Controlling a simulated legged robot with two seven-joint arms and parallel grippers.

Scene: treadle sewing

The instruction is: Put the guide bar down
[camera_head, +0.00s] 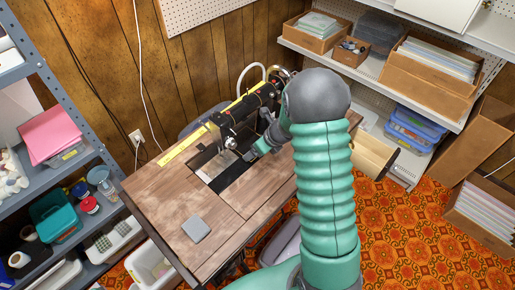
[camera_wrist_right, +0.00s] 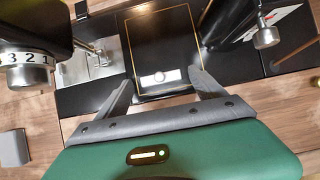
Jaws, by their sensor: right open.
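The black sewing machine (camera_head: 245,108) stands on the wooden table. My right gripper (camera_head: 254,152) is beside it, low over the machine bed, partly hidden by my arm. In the right wrist view, my right gripper (camera_wrist_right: 163,84) is open and empty above a gold-lined black plate (camera_wrist_right: 160,40). A thin metal bar with a hinged joint (camera_wrist_right: 97,50) reaches from the machine head to a silver plate (camera_wrist_right: 88,62) at left. I cannot tell whether this is the guide bar. A silver knob (camera_wrist_right: 266,37) hangs from a rod at right. My left gripper is not in view.
A numbered dial (camera_wrist_right: 27,75) on the machine head is close at left in the wrist view. A grey square block (camera_head: 196,229) lies on the table's front part, which is otherwise clear (camera_head: 155,195). Shelves (camera_head: 70,190) stand at left.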

